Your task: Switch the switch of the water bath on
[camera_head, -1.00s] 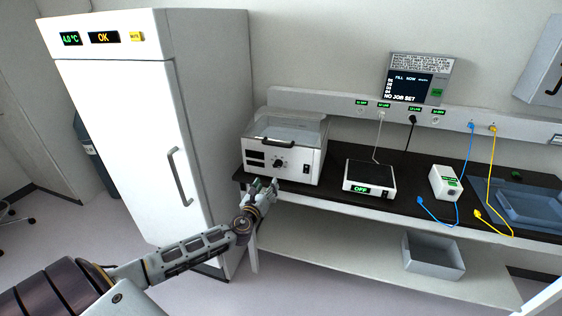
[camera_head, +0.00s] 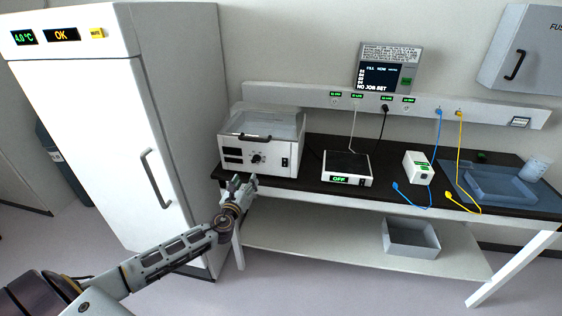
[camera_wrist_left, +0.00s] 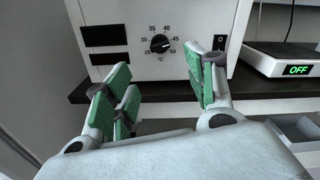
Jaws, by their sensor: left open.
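The water bath (camera_head: 262,140) is a white box with a clear lid and black handle, at the left end of the dark bench. Its front has a round temperature dial (camera_wrist_left: 160,44) and, to the right, a small black rocker switch (camera_wrist_left: 219,42). The switch also shows in the head view (camera_head: 285,162). In the wrist view a finger partly covers the area beside it, and its position is hard to tell. My left gripper (camera_head: 243,181) is open and empty, just in front of and below the bath's front panel. Its green-padded fingers (camera_wrist_left: 165,88) straddle the dial in the wrist view, apart from it.
A device reading OFF (camera_head: 347,168) stands right of the bath. A white box (camera_head: 418,168) and blue tray (camera_head: 497,186) are further right. A tall white cabinet (camera_head: 140,130) stands close on the left. The bench edge lies near my gripper; a grey bin (camera_head: 411,238) sits below.

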